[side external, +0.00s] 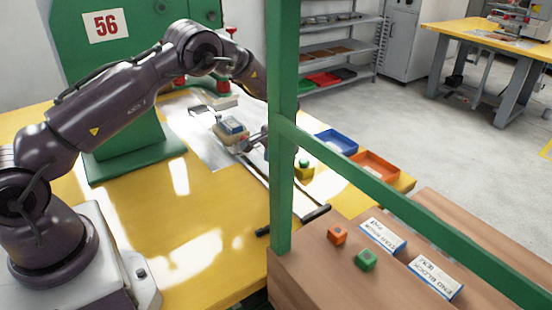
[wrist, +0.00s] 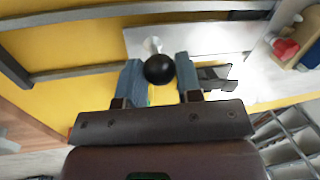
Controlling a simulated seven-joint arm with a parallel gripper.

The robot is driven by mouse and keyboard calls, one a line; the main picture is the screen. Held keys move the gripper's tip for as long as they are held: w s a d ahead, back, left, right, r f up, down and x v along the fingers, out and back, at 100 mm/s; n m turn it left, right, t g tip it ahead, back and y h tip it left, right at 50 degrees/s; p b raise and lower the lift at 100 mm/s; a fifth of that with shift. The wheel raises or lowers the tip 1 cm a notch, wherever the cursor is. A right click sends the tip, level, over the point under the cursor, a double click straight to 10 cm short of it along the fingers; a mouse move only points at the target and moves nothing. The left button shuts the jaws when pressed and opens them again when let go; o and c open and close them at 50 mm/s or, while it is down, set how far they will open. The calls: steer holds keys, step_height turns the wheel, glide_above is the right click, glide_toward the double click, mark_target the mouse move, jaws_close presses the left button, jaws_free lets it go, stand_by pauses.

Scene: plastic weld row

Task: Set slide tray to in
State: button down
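The slide tray (wrist: 205,40) shows in the wrist view as a pale metal plate. A black ball knob (wrist: 159,69) on a short light stem sticks out from its near edge. My gripper (wrist: 159,75) is open, with one blue finger on each side of the knob and a gap visible on both sides. In the side view my gripper (side external: 257,139) is low over the work, partly hidden by the green post. A beige block with a blue top (side external: 231,127) sits beside it on the metal plate. The knob cannot be made out in the side view.
A green post and rail (side external: 281,130) stand in front of the side camera. A blue bin (side external: 337,141) and an orange bin (side external: 375,166) lie on the yellow table's far right. A yellow button box (side external: 304,170) stands near the post. The green machine (side external: 125,150) is behind my arm.

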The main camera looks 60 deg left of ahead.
steer(key=a, duration=1.3)
steer(key=c, duration=0.8)
jaws_free()
steer(key=shift+r, duration=0.1)
step_height(320, 180, up, 13)
steer(key=d, duration=0.2)
steer(key=shift+w+d+f, duration=0.2)
steer(key=shift+w, duration=0.05)
